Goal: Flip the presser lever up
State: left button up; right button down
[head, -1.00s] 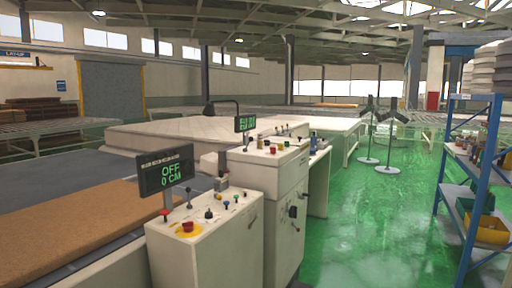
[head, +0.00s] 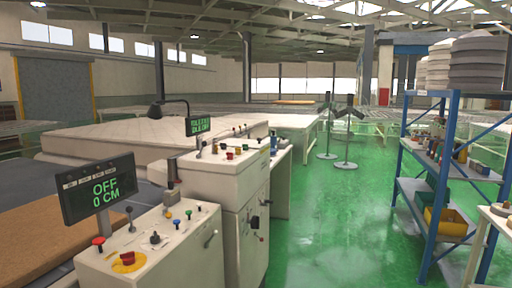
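The near control cabinet (head: 170,262) stands at the lower left, with a small screen (head: 99,190) reading "OFF 0 CM". On its sloped top are a red mushroom button on a yellow base (head: 127,260), coloured buttons and small levers, including a thin upright lever (head: 130,218) and a black-based one (head: 155,238). A second control cabinet (head: 228,190) stands behind it, with several levers and buttons and its own screen (head: 199,125). I cannot tell which lever is the presser lever. Neither of my grippers shows in the head view.
A brown mattress layer (head: 45,235) lies on the line at the left, and a large pale mattress (head: 120,140) lies behind. A blue shelf rack (head: 430,190) with bins stands at the right. Open green floor (head: 330,230) runs between cabinets and rack.

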aim_at(204, 143)
jog(key=z, duration=0.1)
jog(key=i, duration=0.8)
jog(key=u, duration=0.85)
jog(key=i, duration=0.45)
jog(key=u, duration=0.5)
